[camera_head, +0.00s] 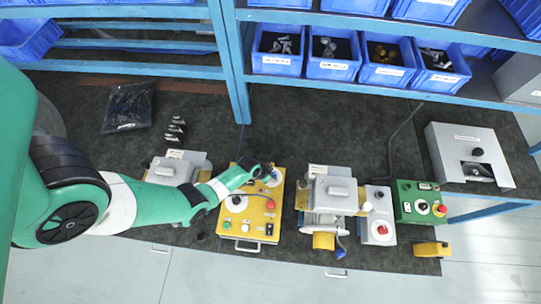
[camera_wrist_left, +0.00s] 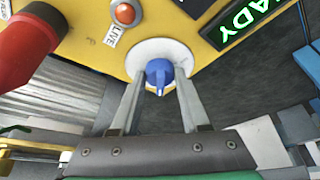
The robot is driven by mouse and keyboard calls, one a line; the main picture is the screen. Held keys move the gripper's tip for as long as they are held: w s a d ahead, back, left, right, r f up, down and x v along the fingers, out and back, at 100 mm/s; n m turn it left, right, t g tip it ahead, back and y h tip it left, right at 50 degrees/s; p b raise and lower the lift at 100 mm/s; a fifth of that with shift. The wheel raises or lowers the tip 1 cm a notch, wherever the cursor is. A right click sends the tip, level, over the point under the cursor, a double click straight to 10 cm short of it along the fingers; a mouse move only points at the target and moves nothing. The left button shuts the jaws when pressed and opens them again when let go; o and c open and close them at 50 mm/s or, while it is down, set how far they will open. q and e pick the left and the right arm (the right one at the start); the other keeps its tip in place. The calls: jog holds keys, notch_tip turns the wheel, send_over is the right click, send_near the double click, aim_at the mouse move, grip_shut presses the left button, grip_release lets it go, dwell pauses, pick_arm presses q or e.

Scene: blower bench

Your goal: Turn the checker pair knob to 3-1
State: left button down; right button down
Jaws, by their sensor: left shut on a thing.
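The yellow checker box (camera_head: 254,222) stands on the bench in the middle of the head view. Its blue pair knob (camera_wrist_left: 158,72) sits on a round white dial (camera_wrist_left: 165,52) in the left wrist view; the pointer end faces the bottom of that picture. The dial's markings are too small to read. My left gripper (camera_wrist_left: 160,80) has one finger on each side of the knob and is shut on it. In the head view my left gripper (camera_head: 265,170) is over the box's far right corner and mostly hides the knob. My right gripper does not show.
The box also carries a red button (camera_head: 270,204) and, in the wrist view, an orange-red lamp (camera_wrist_left: 125,13) labelled LIVE and a green-lettered display (camera_wrist_left: 240,22). A grey fixture (camera_head: 330,192) stands to the right, another (camera_head: 172,170) to the left.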

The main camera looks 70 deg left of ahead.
pick_arm(q)
jog(key=shift+m+h, duration=0.3)
jog(key=shift+m, duration=0.3)
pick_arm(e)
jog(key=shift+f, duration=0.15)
pick_arm(q)
jog(key=shift+c, duration=2)
grip_release()
